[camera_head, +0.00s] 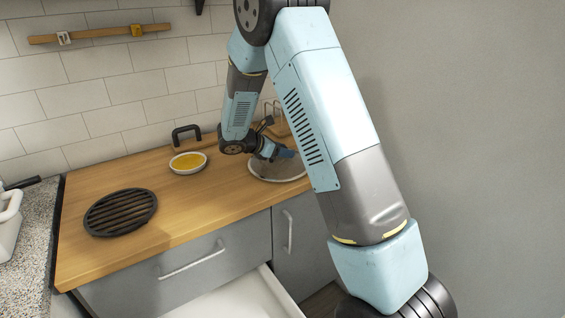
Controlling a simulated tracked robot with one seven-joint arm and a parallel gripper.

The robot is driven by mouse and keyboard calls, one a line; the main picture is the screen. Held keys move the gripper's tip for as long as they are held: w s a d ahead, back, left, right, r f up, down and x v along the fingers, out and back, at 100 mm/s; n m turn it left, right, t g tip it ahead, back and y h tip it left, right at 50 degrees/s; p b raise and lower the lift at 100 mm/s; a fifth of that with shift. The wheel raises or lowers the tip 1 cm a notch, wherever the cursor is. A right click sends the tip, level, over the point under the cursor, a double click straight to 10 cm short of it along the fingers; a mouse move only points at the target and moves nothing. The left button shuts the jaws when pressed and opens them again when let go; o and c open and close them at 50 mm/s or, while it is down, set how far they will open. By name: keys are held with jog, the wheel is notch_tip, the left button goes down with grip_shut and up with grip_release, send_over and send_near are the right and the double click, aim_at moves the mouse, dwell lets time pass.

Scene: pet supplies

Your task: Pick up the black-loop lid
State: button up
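A round grey disc with a pale rim (262,177), which looks like a lid, lies on the wooden counter at the right, partly hidden by my arm. My gripper (286,154) is low over this disc, at its far side. Its fingertips are small and partly covered by my arm, so I cannot tell whether they are open, shut or touching anything. I see no loop on the disc. A black loop-shaped handle (187,129) stands at the back of the counter, behind a yellow-filled white dish. I cannot tell whether it belongs to a lid.
The white dish (188,170) stands left of my gripper. A dark slatted round grate (120,212) lies at the front left of the wooden counter (195,207). A wire rack-like object (272,108) is behind my gripper. A white drawer (245,298) is open below.

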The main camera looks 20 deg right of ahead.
grip_shut()
dwell(0.6)
